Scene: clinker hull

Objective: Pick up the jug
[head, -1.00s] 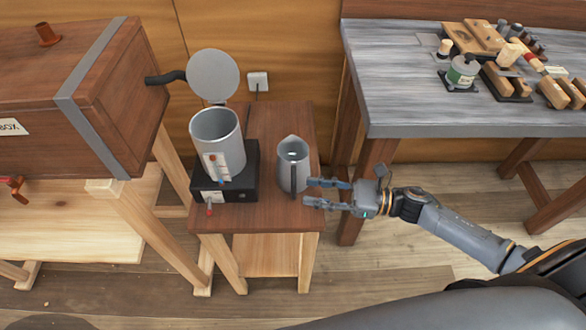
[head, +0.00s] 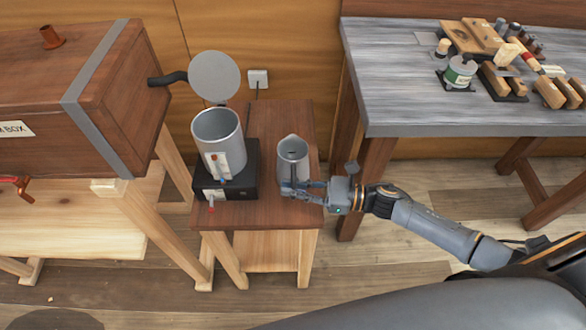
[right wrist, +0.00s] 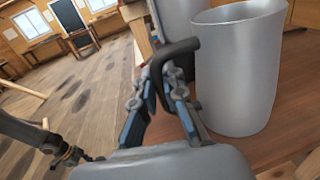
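The jug (head: 293,158) is a grey metal vessel with a pouring lip and a dark handle. It stands upright on the small wooden table (head: 258,215). In the right wrist view the jug (right wrist: 238,70) fills the right side, and its dark handle (right wrist: 178,50) runs down between my fingers. My right gripper (head: 292,188) reaches in from the right at the jug's near side. In the wrist view the right gripper (right wrist: 158,80) has its fingertips drawn in on the handle.
A grey pot (head: 217,138) sits on a black heater (head: 240,175) left of the jug, with a round lid (head: 215,76) raised behind it. A wooden steam box (head: 110,90) stands at the left. A grey workbench (head: 400,85) with tools is at the right.

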